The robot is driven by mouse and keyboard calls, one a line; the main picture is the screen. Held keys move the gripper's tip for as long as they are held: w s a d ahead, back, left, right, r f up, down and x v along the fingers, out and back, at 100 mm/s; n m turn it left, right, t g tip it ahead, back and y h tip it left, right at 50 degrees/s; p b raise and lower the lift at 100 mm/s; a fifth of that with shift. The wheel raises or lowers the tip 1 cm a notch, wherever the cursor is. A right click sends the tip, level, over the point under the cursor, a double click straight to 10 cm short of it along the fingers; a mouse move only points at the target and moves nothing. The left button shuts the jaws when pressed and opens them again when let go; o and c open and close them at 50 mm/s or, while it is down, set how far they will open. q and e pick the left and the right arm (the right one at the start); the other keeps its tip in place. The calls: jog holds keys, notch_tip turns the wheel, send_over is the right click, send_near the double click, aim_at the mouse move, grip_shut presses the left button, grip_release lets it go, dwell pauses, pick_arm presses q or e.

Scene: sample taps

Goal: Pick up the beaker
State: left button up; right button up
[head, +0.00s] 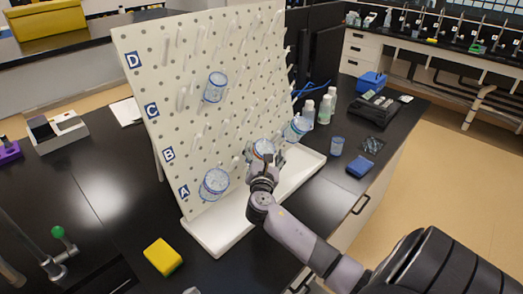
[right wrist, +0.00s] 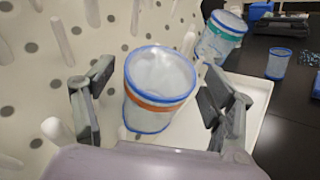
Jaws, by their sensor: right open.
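A clear beaker (right wrist: 158,85) with blue rims and an orange band hangs tilted on the pegboard, between the fingers of my right gripper (right wrist: 157,95) in the right wrist view. The fingers stand apart on either side of it, and I see gaps to both. In the head view this beaker (head: 263,146) is partly hidden by my right gripper (head: 265,165), low on the board. Other beakers hang on the board: one at upper middle (head: 215,87), one near label A (head: 214,184), and one with a green band at the right edge (right wrist: 222,37). My left gripper is out of view.
The white pegboard (head: 146,70) has many protruding pegs and a white drip tray (head: 212,238) at its foot. A blue-rimmed cup (head: 337,146), white bottles (head: 308,114) and a blue box (head: 360,166) stand right. A yellow sponge (head: 162,257) lies in front.

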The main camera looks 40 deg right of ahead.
jog(key=shift+x, duration=1)
jog(key=c, duration=1.1)
